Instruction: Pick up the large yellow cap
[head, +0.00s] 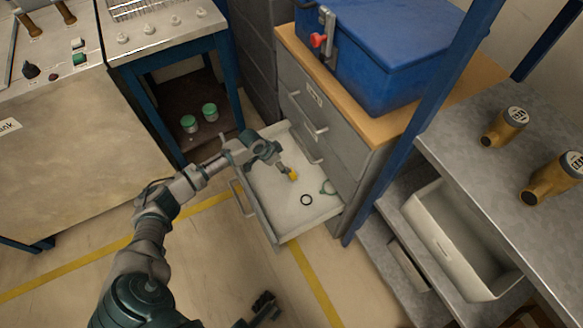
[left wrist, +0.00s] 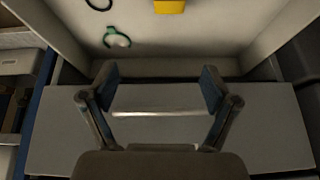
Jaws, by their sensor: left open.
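The yellow cap (head: 293,174) lies in the open drawer, close to the fingertips of my left gripper (head: 278,163) in the head view. In the left wrist view the yellow cap (left wrist: 170,6) is cut off by the top edge, beyond the fingers. My left gripper (left wrist: 159,88) is open with nothing between its fingers. A dark part at the bottom edge of the head view looks like my right gripper (head: 263,307); its jaws cannot be made out.
The drawer (head: 265,205) also holds a black ring (head: 306,200) and a green ring (head: 327,187). Its walls stand around them. A blue box (head: 385,55) sits on the cabinet above. A blue post (head: 400,135) rises right of the drawer.

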